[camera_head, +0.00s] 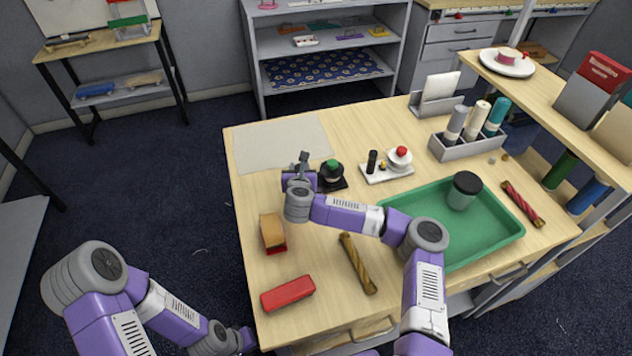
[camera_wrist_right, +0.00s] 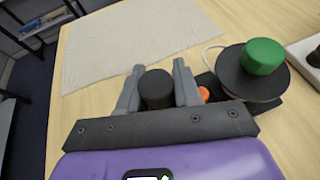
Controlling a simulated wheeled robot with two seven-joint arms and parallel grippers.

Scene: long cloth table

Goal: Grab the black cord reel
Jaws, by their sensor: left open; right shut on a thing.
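The black cord reel (camera_head: 331,175) appears to be the dark round piece with a green knob on a black base, left of centre on the table. It shows at the right in the right wrist view (camera_wrist_right: 250,80), with a white cord and an orange part beside it. My right gripper (camera_head: 303,160) is just left of it. In the right wrist view, its fingers (camera_wrist_right: 157,85) are shut on a black cylinder (camera_wrist_right: 157,90); whether this joins the reel I cannot tell. My left gripper (camera_head: 243,340) is open, low beside the table's near-left corner.
A grey mat (camera_head: 280,142) lies behind the reel. A white tray (camera_head: 388,173) with small items is to its right, then a green tray (camera_head: 490,238) with a lidded cup. A brown-and-red block (camera_head: 272,232), red case (camera_head: 287,293) and gold twisted piece (camera_head: 357,263) lie in front.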

